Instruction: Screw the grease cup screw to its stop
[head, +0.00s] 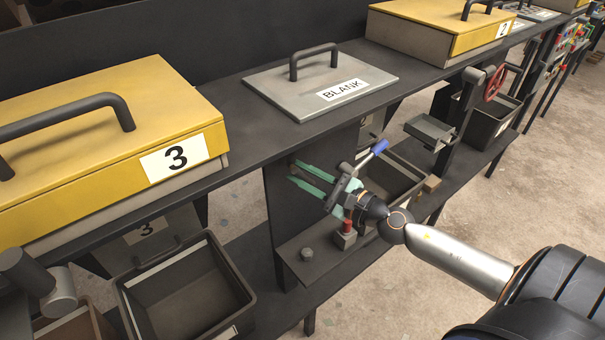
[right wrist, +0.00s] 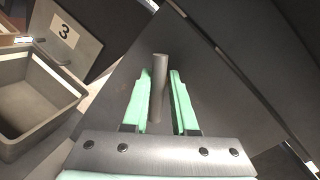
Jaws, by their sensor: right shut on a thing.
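My right gripper (head: 300,174) has pale green fingers and reaches in from the right to the dark upright panel under the bench top. In the right wrist view, a plain grey round rod (right wrist: 160,88) stands between the two fingers (right wrist: 160,98); I take it for the grease cup screw. The gripper is shut on it. Its far end is near the dark panel (right wrist: 120,75); how deep it sits cannot be told. In the head view the fingers mostly hide the rod. My left gripper is not in view.
A blue-handled lever (head: 376,149) is close behind my right gripper. A red piece on a grey block (head: 346,239) and a round knob (head: 306,254) are on the low ledge below. An open bin (head: 216,252) is at left. A grey plate marked BLANK (head: 285,87) lies above.

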